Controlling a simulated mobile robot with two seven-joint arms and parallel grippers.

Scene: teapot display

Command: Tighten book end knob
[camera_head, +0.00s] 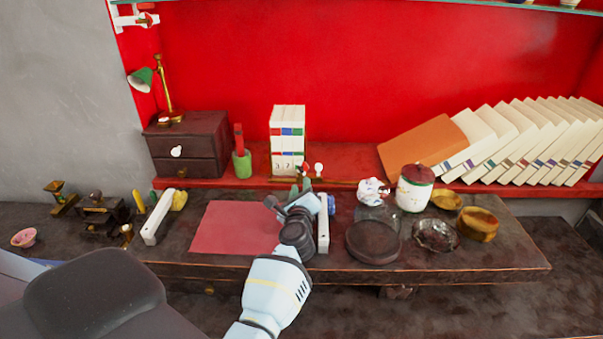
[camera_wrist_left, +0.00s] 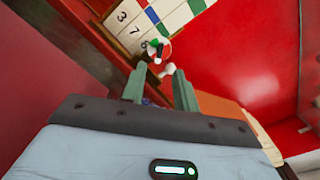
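A small white knob (camera_head: 319,168) and a small red-and-white knob (camera_head: 305,168) stand at the front of the red shelf, just below the white numbered blocks (camera_head: 288,140). In the left wrist view the white knob (camera_wrist_left: 167,70) shows just beyond the gap between my fingers, and the red, white and green knob (camera_wrist_left: 158,48) is behind it. My left gripper (camera_head: 300,186) is upright below the knobs, with greenish fingertips. In the left wrist view its fingers (camera_wrist_left: 160,80) are apart with nothing between them. I cannot tell which knob belongs to the book end. My right gripper is not in view.
Leaning books (camera_head: 540,135) and an orange board (camera_head: 428,143) fill the shelf's right. A green cup (camera_head: 242,164) and dark drawer box (camera_head: 187,146) stand left. A red-lidded jar (camera_head: 414,188) and bowls (camera_head: 478,224) crowd the table's right. The red mat (camera_head: 235,228) is bare.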

